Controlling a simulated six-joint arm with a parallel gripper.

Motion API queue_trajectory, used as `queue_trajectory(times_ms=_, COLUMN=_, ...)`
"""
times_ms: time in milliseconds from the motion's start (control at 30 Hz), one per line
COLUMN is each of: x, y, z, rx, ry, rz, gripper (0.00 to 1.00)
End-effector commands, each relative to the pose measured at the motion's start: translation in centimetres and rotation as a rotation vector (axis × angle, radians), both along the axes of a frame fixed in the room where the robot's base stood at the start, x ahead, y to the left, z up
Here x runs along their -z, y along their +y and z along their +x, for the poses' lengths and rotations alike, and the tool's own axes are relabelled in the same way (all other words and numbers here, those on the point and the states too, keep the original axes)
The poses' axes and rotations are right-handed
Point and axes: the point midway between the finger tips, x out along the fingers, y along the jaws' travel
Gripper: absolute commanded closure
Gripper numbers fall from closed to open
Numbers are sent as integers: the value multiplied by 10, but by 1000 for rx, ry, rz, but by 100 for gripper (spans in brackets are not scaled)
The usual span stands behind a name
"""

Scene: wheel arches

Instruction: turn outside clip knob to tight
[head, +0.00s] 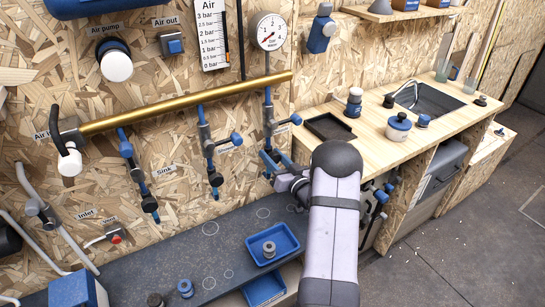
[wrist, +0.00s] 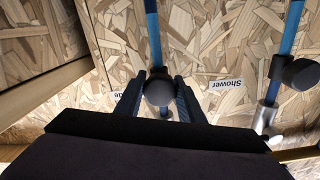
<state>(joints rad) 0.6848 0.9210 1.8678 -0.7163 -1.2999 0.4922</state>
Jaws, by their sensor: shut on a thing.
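In the wrist view, a dark round knob (wrist: 160,91) sits between the two fingers of my gripper (wrist: 160,84), which is shut on it. It is in front of a blue vertical pipe (wrist: 152,35). A partly covered label ending in "de" (wrist: 118,98) is beside it. In the head view, my gripper (head: 272,163) is at the lower part of the rightmost branch pipe (head: 268,112) below the brass pipe. The knob is hidden there by my gripper and arm. I cannot tell how tight the knob is.
The brass pipe (head: 180,103) crosses above. The middle branch (head: 211,150) stands to the left; its label reads "Shower" (wrist: 226,84) in the wrist view. A blue tray (head: 272,244) with a grey part is on the dark shelf below. A wooden counter (head: 375,150) is at right.

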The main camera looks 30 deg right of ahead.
Motion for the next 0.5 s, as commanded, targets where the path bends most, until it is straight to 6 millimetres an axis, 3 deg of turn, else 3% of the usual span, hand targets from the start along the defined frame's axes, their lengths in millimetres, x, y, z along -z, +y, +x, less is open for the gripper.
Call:
queue_trajectory(times_ms=200, x=0, y=0, z=0, rx=0, ry=0, rz=-1, gripper=87)
queue_trajectory(times_ms=233, x=0, y=0, z=0, rx=0, ry=0, rz=-1, gripper=58)
queue_trajectory(times_ms=267, x=0, y=0, z=0, rx=0, ry=0, rz=-1, gripper=51)
queue_trajectory(times_ms=300, x=0, y=0, z=0, rx=0, ry=0, rz=-1, gripper=46)
queue_trajectory(times_ms=500, x=0, y=0, z=0, rx=0, ry=0, rz=-1, gripper=46)
